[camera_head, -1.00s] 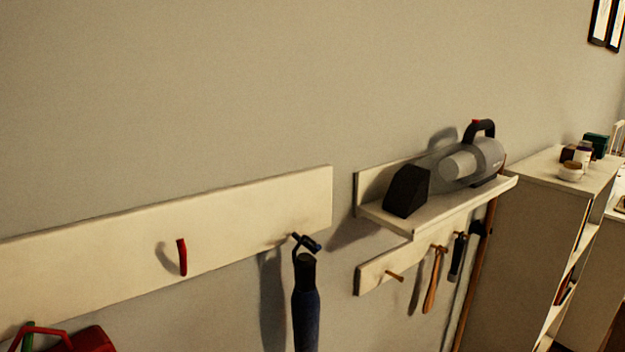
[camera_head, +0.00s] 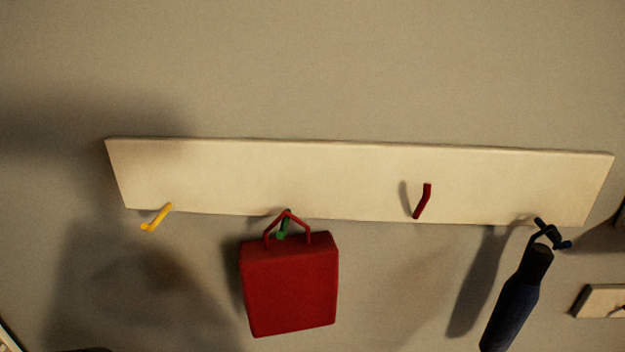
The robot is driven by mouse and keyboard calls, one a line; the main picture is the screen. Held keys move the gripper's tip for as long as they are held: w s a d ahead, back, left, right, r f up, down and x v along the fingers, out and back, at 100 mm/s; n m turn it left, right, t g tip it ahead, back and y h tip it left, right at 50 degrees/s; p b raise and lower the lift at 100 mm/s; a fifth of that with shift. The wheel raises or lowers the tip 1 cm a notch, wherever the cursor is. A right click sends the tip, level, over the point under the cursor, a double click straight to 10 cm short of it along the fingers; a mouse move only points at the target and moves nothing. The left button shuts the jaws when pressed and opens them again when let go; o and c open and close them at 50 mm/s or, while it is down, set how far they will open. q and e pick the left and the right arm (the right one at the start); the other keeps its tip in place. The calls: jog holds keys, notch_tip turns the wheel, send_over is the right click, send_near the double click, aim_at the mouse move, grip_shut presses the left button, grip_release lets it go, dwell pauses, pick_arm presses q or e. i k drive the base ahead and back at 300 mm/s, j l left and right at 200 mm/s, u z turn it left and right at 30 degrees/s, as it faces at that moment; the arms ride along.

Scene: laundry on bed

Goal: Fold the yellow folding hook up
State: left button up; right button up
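The yellow folding hook (camera_head: 157,217) is at the left end of a pale wall board (camera_head: 360,175), at its lower edge. It sticks out from the board and slants down to the left. Nothing hangs on it. Neither of my grippers is clearly in view; a small dark shape at the bottom left edge cannot be made out.
A red bag (camera_head: 290,285) hangs from a green hook (camera_head: 283,226). A red hook (camera_head: 422,201) points up with nothing on it. A dark blue object (camera_head: 517,300) hangs from a dark blue hook (camera_head: 550,235). The wall around the yellow hook is free.

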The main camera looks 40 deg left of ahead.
aim_at(150, 228)
jog(key=j+u, duration=0.1)
jog(key=u, duration=0.35)
jog(key=k+j+u, duration=0.1)
jog(key=u, duration=0.3)
jog(key=j+u, duration=0.1)
jog(key=u, duration=0.35)
jog(key=j+u, duration=0.15)
jog(key=u, duration=0.25)
jog(key=k+j, duration=0.05)
